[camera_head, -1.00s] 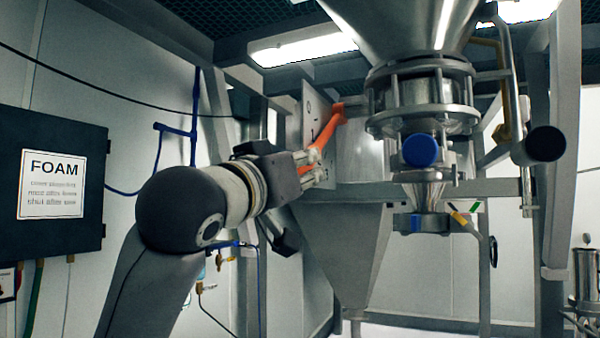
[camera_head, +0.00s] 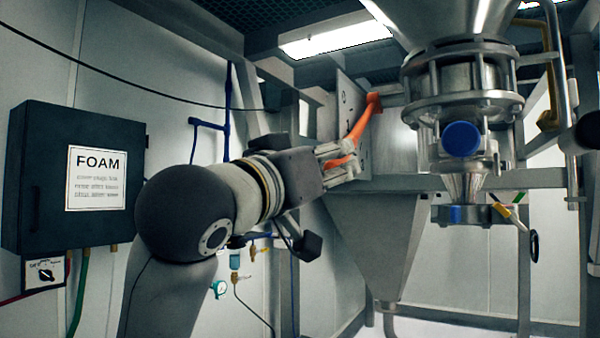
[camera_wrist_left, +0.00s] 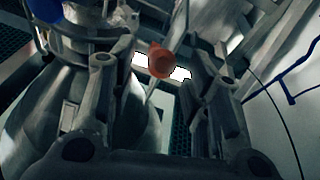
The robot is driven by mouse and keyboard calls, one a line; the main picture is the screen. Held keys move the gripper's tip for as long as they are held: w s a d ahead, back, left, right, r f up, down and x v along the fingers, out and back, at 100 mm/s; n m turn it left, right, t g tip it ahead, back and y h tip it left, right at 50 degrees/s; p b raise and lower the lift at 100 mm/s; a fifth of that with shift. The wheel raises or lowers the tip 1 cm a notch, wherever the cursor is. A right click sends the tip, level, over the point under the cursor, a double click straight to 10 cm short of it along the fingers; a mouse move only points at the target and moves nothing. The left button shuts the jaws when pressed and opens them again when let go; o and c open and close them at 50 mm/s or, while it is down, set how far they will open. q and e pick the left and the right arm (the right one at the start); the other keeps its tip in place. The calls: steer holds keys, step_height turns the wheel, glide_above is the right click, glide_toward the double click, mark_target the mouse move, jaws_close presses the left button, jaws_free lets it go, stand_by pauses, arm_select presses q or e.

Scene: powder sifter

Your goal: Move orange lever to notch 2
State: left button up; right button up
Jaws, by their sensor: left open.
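The orange lever (camera_head: 361,122) slants down and left from its pivot beside a grey marked plate (camera_head: 351,95) on the frame. Its lower end reaches the fingers of my left gripper (camera_head: 345,158), which partly hide it. The left gripper is open. In the left wrist view the round orange end of the lever (camera_wrist_left: 162,62) shows between the two spread fingers of this gripper (camera_wrist_left: 158,80), apart from both in the picture. The plate's notch marks are too small to read surely. My right gripper is not in view.
The steel sifter (camera_head: 462,85) with a blue round cap (camera_head: 461,139) stands right of the lever. A grey hopper (camera_head: 385,235) is below. A dark FOAM box (camera_head: 40,170) hangs on the left wall. A grey beam (camera_head: 400,185) runs beneath the plate.

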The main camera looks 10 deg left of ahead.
arm_select(q)
steer(key=v, duration=0.8)
steer(key=shift+c, duration=0.2)
steer(key=shift+s+a+r, duration=0.15)
steer(key=shift+r, duration=0.15)
steer(key=shift+c, duration=1.2)
steer(key=shift+t, duration=0.7)
steer(key=r, duration=0.2)
steer(key=s+a+r, duration=0.1)
steer(key=r, duration=0.1)
steer(key=s+a+r+p, duration=0.1)
steer(key=r, duration=0.1)
jaws_close()
steer(key=w+d+p, duration=0.5)
steer(key=w+p, duration=0.3)
steer(key=w, duration=0.2)
steer(key=shift+w+f, duration=0.15)
steer(key=shift+w, duration=0.1)
